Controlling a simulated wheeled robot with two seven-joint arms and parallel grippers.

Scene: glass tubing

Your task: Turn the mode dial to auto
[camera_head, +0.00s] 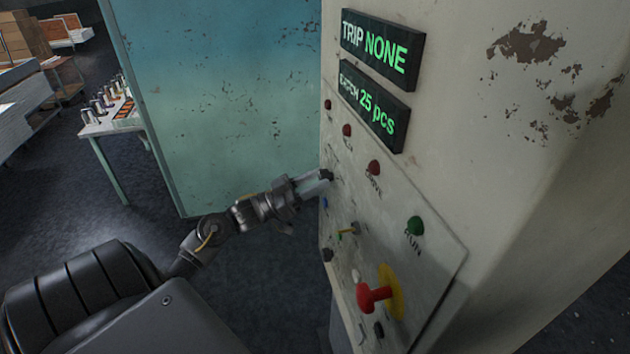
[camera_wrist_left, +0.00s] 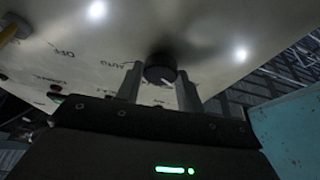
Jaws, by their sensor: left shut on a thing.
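The mode dial (camera_wrist_left: 160,70) is a round black knob with a pale pointer line, on the pale control panel (camera_wrist_left: 85,60). In the head view the dial (camera_head: 327,175) shows as a small dark knob at my left gripper's tips. My left gripper (camera_head: 316,182) comes in from the left and is shut on the dial. In the left wrist view its two grey fingers (camera_wrist_left: 160,88) stand one on each side of the knob. My right gripper is not in view.
Displays above read "TRIP NONE" (camera_head: 380,50) and "25 pcs" (camera_head: 374,105). A teal panel (camera_head: 220,100) stands behind my left arm.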

